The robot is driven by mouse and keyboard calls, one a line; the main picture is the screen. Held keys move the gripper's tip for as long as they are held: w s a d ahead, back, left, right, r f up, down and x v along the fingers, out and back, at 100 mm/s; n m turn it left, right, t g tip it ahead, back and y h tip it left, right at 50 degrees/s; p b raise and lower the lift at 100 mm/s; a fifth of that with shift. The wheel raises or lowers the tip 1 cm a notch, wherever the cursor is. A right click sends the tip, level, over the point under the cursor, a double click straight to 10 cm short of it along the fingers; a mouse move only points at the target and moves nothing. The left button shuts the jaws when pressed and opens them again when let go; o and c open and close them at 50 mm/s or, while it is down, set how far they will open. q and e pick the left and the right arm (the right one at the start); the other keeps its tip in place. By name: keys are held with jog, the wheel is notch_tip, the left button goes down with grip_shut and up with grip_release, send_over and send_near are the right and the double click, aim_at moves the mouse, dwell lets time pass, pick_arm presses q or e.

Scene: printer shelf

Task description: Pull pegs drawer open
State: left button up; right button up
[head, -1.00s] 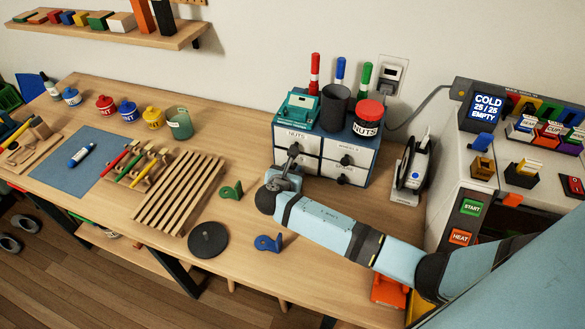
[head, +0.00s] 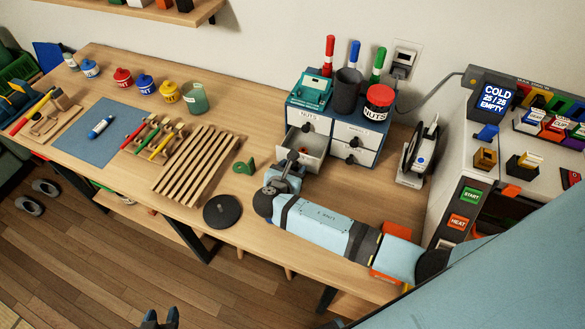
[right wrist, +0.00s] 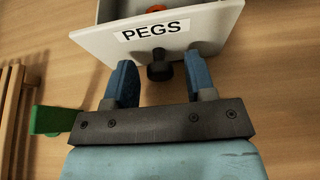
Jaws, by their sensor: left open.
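The pegs drawer (head: 306,150) is the lower left drawer of the small cabinet (head: 352,128) and stands pulled out. Its white front (right wrist: 205,35) with the PEGS label and black knob (right wrist: 160,72) shows in the right wrist view. A small orange-red piece (right wrist: 156,8) is visible inside; most of the interior is out of view. My right gripper (right wrist: 161,80) is open, its blue fingers on either side of the knob with gaps between. It also shows in the head view (head: 287,166). My left gripper (head: 161,317) is open and empty at the bottom edge.
A green bracket (head: 245,166), a black disc (head: 222,211) and a slatted wooden rack (head: 196,165) lie left of my right arm. The cabinet top holds a nuts jar (head: 379,99), a dark cup and markers. A machine (head: 455,190) stands at the right.

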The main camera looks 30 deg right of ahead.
jog(key=shift+a, duration=0.1)
jog(key=b+v, duration=0.1)
jog(key=v, duration=1.2)
jog(key=shift+s+a+r, duration=0.15)
jog(key=shift+s+a, duration=0.1)
jog(key=shift+w+d, duration=0.1)
